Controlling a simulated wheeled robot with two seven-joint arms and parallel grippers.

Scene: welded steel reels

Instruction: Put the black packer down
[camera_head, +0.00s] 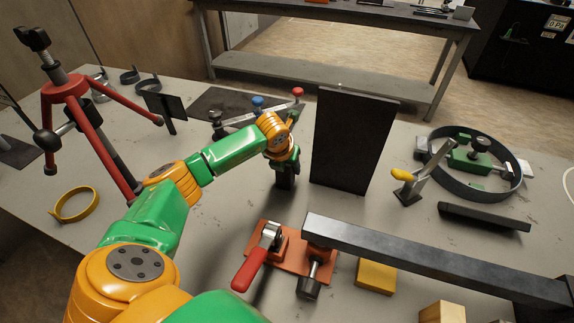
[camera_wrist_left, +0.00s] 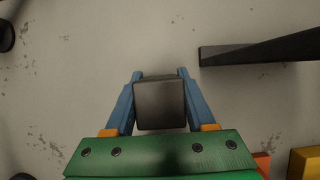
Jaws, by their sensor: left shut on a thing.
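The black packer (camera_wrist_left: 160,104) is a small dark block between the two blue fingers of my left gripper (camera_wrist_left: 159,76) in the left wrist view. The fingers press on its two sides. In the head view my left gripper (camera_head: 286,166) points down at mid-table, with the packer (camera_head: 285,182) below it, left of an upright black plate. The packer is over or on the grey tabletop (camera_head: 225,215); I cannot tell whether its underside touches. My right gripper is not in view.
The upright black plate (camera_head: 352,140) stands close on the right. A red-handled clamp (camera_head: 252,268) and a long dark bar (camera_head: 430,255) lie nearer me. Coloured-knob tooling (camera_head: 258,104) is behind. A red tripod stand (camera_head: 68,90) is left. Bare tabletop lies left of the packer.

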